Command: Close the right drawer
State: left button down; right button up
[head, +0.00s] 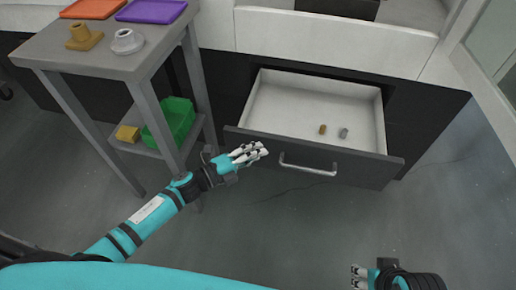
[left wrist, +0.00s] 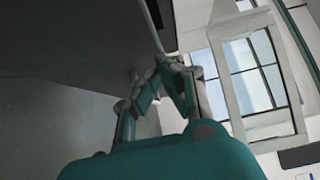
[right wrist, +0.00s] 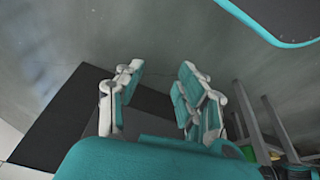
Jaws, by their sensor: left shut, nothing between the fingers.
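The right drawer (head: 275,95) stands pulled open in the head view, with a white inside, a dark front panel (head: 365,170) and a metal bar handle (head: 308,170). A small brown piece (head: 323,129) and a small grey piece (head: 344,133) lie in it. My left gripper (head: 262,149) is shut and empty, by the left part of the drawer front, left of the handle. I cannot tell whether it touches the panel. It also shows shut in the left wrist view (left wrist: 168,68). My right gripper (head: 358,278) is low in the head view, away from the drawer; its fingers are apart in the right wrist view (right wrist: 158,85).
A grey cart (head: 150,62) stands left of the drawer, close to my left arm. It holds orange (head: 93,8) and purple (head: 152,10) trays, a tan fitting (head: 83,38), a grey fitting (head: 127,41) and a green bin (head: 170,125). The floor before the drawer is clear.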

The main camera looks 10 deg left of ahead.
pick_arm(q)
jog(key=shift+w, duration=0.75)
jog(key=shift+w, duration=0.15)
